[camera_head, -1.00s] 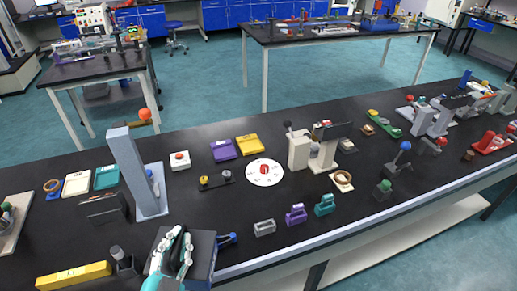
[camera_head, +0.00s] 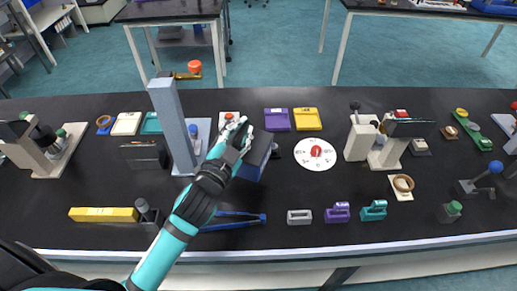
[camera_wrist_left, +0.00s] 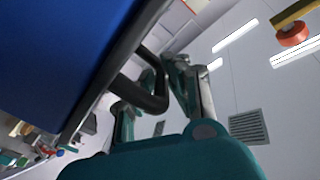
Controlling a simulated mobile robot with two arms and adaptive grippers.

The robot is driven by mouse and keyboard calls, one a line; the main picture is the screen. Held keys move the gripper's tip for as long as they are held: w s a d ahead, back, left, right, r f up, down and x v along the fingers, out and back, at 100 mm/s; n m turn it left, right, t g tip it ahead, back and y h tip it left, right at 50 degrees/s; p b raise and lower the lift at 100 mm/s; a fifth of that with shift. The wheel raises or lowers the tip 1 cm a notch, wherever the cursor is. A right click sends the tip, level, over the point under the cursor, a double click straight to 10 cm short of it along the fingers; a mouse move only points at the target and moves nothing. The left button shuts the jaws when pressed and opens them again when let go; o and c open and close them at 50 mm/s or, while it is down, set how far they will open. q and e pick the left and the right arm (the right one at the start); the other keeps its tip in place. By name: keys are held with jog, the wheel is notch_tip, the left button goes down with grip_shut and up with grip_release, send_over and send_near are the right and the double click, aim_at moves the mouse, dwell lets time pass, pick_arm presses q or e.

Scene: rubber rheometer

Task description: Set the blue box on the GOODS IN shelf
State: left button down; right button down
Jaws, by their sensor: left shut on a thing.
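The blue box (camera_head: 257,170) has a dark grey upper face and shows in the middle of the head view, right of the tall grey column. My left gripper (camera_head: 238,136) is shut on it at its upper left side. In the left wrist view the blue box (camera_wrist_left: 60,50) fills the upper left, and the gripper's fingers (camera_wrist_left: 160,85) are at its dark handle. The gripper hides part of the box, and I cannot tell how high it is above the bench. No GOODS IN label is readable. My right gripper is not in view.
A tall grey column (camera_head: 172,120) stands close left of the box. A white dial (camera_head: 315,153) and purple (camera_head: 277,119) and yellow (camera_head: 307,119) trays lie to the right. A blue-handled tool (camera_head: 235,220) and several small blocks lie near the front edge. Bench front right of the yellow bar (camera_head: 103,214) is partly clear.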

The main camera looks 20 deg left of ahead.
pick_arm(q)
notch_tip(320, 180, down, 3)
jog(key=shift+w+f, duration=0.1)
jog(key=shift+d+f, duration=0.1)
jog(key=shift+f, duration=0.45)
notch_tip(320, 180, down, 4)
jog(key=shift+r, duration=0.25)
jog(key=c, duration=1.7)
grip_release()
jog(key=shift+f, duration=0.15)
jog(key=o, duration=0.4)
jog(key=shift+c, duration=0.2)
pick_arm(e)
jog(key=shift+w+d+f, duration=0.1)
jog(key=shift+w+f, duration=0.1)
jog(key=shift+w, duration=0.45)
